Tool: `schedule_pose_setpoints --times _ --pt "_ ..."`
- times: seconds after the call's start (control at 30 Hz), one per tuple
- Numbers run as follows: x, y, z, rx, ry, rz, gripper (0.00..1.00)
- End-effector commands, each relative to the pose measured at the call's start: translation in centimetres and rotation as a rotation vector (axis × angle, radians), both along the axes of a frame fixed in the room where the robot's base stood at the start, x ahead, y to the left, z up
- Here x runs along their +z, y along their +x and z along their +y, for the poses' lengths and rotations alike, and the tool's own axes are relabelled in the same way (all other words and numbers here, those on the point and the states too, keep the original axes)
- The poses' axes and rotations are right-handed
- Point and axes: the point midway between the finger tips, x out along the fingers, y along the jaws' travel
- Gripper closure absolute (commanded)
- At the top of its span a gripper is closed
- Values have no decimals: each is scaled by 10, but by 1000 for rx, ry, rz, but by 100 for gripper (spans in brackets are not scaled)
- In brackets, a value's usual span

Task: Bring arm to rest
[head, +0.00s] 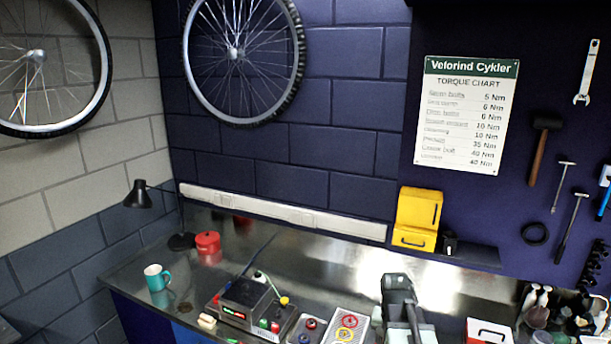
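I make out no gripper of mine in the head view, so I cannot tell how it is set or what it holds. The metal workbench (225,235) runs along the walls, seen from above. A dark grey, vise-like device (398,288) stands at its front, cut off by the bottom edge of the picture. I cannot tell exactly what this device is.
A teal mug (158,278), a red pot (207,242), a black lamp (138,195) and an electronic box (247,300) stand on the bench. A yellow cabinet (418,215) is at the wall; bottles (535,300) crowd the right. Bare metal shows behind the box.

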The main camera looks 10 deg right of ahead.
Motion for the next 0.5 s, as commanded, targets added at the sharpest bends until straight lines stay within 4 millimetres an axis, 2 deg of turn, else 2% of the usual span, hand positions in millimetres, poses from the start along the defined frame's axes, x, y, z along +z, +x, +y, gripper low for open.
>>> schedule_pose_setpoints --times 0.03,0.1,0.33,0.37,0.4,0.5 --pt "0 2 35 95 12 6 49" --pt "-1 3 74 214 27 14 49" --pt "-2 -6 183 551 68 32 49" --pt "-8 -8 191 578 71 36 49" --pt "-30 -9 186 565 71 42 49" --pt "-58 -13 185 560 76 55 49"
